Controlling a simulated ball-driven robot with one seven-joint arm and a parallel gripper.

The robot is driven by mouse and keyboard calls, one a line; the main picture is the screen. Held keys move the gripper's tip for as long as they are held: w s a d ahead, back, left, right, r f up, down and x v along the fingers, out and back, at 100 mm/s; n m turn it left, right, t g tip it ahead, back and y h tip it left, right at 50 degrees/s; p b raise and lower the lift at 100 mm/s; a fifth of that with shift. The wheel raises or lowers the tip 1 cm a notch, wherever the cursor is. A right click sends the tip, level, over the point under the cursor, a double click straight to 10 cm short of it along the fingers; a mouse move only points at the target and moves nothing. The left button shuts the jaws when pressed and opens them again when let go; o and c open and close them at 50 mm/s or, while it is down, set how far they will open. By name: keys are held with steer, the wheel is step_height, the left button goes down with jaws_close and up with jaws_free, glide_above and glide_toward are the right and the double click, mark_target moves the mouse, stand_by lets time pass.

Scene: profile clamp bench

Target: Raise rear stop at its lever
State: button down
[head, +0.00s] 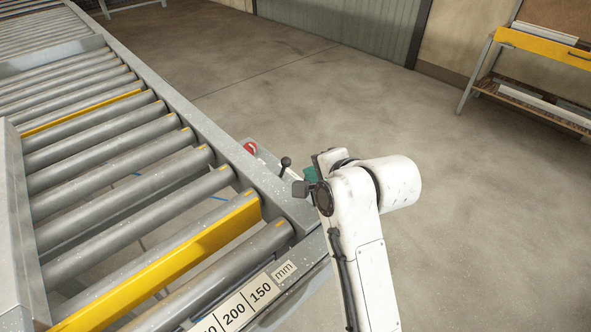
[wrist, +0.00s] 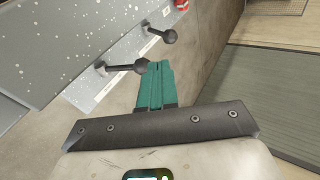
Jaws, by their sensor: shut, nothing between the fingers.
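The rear stop (head: 80,113) is a thin yellow bar lying low between the far rollers. The front stop (head: 165,262) is a taller yellow plate standing above the near rollers. Two black ball-knob levers stick out of the conveyor's side in the wrist view: a farther lever (wrist: 166,36) and a nearer lever (wrist: 128,67). One knob lever (head: 285,162) shows in the head view. I cannot tell for certain which lever serves which stop. My gripper (head: 310,175) has teal fingers (wrist: 153,70), shut and empty, with tips close beside the nearer knob; contact cannot be told.
A red and white round part (head: 250,148) sits on the conveyor's side rail (head: 190,107) beyond the levers. A millimetre scale (head: 245,305) lies along the near edge. The concrete floor right of the rail is open; a yellow-edged workbench (head: 540,45) stands far right.

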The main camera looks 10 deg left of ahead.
mark_target(283, 162)
steer(key=shift+w, duration=0.1)
steer(key=x, duration=1)
steer(key=shift+p, duration=0.35)
steer(key=shift+r, duration=0.1)
steer(key=shift+w+a+r+h+p, duration=0.2)
steer(key=shift+r+h+p, duration=0.15)
steer(key=shift+p, duration=0.35)
steer(key=shift+w+a+r+g+h+p, duration=0.35)
steer(key=shift+a+r+g+p, duration=0.1)
steer(key=shift+g+p, duration=0.2)
steer(key=shift+w+a+r+g+h, duration=0.2)
steer(key=shift+w+a+g+h, duration=0.4)
steer(key=shift+a+h, duration=0.25)
steer(key=shift+w+a+f, duration=0.1)
steer(key=shift+a, duration=0.05)
steer(key=shift+w+a+r+b, duration=0.1)
steer(key=shift+w+a+b, duration=0.4)
steer(key=shift+a, duration=0.15)
steer(key=shift+w+a+r+b, duration=0.15)
steer(key=shift+w+a+b, duration=0.2)
steer(key=shift+w+a, duration=0.25)
